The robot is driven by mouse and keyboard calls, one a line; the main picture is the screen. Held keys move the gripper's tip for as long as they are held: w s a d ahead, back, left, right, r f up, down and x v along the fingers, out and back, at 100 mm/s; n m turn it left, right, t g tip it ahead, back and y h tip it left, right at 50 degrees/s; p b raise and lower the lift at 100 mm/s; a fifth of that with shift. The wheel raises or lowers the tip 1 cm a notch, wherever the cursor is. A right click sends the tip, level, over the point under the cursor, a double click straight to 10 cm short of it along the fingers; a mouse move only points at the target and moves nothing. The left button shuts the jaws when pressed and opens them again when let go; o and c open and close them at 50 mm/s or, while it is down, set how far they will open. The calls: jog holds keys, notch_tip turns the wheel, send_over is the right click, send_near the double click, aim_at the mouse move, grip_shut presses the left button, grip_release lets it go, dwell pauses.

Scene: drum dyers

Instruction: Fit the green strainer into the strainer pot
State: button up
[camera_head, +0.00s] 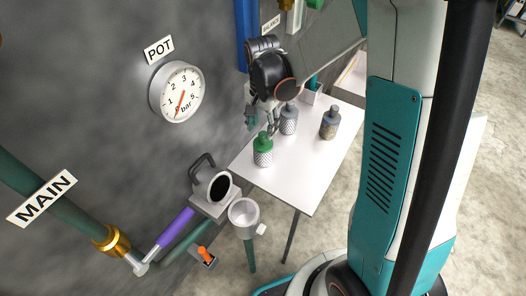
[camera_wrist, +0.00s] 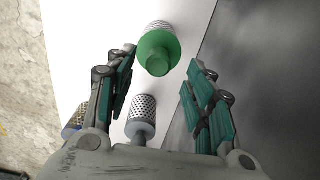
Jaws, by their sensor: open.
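The green strainer (camera_head: 263,152), a mesh cylinder with a green top, stands upright on the white table near its left edge. In the wrist view the green strainer (camera_wrist: 158,50) shows just beyond my fingertips, roughly centred between them. My gripper (camera_head: 261,121) is open and empty above the table, close to the green strainer; its two fingers (camera_wrist: 160,78) are spread in the wrist view. The strainer pot (camera_head: 217,188) appears to be the grey housing with a dark round mouth, left of the table. The inside of its mouth is too dark to see.
A grey strainer (camera_head: 289,121) stands just behind the green one and shows between my fingers (camera_wrist: 141,112). A blue-brown strainer (camera_head: 329,124) stands to the right on the table (camera_head: 300,183).

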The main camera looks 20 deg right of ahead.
aim_at(263, 133)
notch_tip(263, 133, down, 5)
jog(key=shift+d+b, duration=0.1)
jog(key=shift+b, duration=0.85)
grip_shut()
